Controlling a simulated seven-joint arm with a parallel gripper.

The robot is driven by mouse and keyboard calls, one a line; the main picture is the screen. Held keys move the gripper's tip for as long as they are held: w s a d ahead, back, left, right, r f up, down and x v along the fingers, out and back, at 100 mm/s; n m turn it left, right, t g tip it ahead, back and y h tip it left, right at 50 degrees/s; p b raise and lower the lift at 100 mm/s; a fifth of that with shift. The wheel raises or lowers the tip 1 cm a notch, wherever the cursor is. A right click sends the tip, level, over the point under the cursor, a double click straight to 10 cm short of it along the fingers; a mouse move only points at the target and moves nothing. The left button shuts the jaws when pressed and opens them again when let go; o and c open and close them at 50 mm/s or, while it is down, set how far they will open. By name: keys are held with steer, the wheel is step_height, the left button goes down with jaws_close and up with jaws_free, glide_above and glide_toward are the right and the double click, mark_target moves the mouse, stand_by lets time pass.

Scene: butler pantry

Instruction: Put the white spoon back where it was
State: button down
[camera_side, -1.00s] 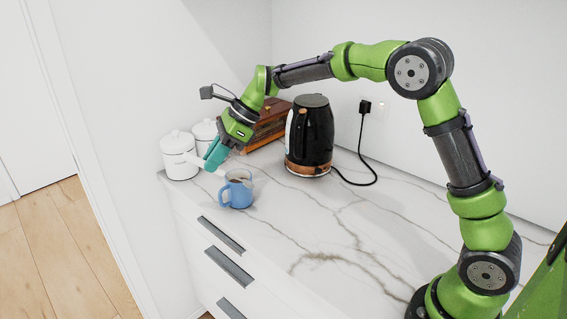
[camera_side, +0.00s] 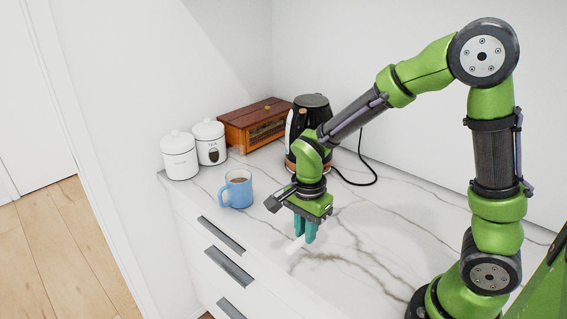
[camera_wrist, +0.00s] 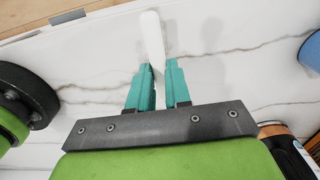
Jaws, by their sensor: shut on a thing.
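The white spoon (camera_side: 294,245) is held between the teal fingers of my gripper (camera_side: 305,232), over the open marble counter to the right of the blue mug. In the wrist view the spoon (camera_wrist: 152,35) sticks out from between the fingertips (camera_wrist: 158,72), toward the counter's front edge. My gripper is shut on it and points down. I cannot tell whether the spoon touches the counter. The blue mug (camera_side: 237,190) stands upright with dark liquid in it, apart from my gripper.
A black kettle (camera_side: 313,115) with a cord stands behind my wrist. A wooden box (camera_side: 250,120) and two white lidded canisters, one plain-looking (camera_side: 180,158) and one marked TEA (camera_side: 210,145), stand at the back left. The marble counter (camera_side: 390,262) is clear to the right.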

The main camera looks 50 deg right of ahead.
mark_target(304, 260)
step_height(304, 260, down, 7)
steer(key=shift+r, duration=0.2)
stand_by(0.3)
steer(key=c, duration=1.1)
jaws_free()
steer(key=shift+f, duration=0.1)
steer(key=shift+o, duration=0.2)
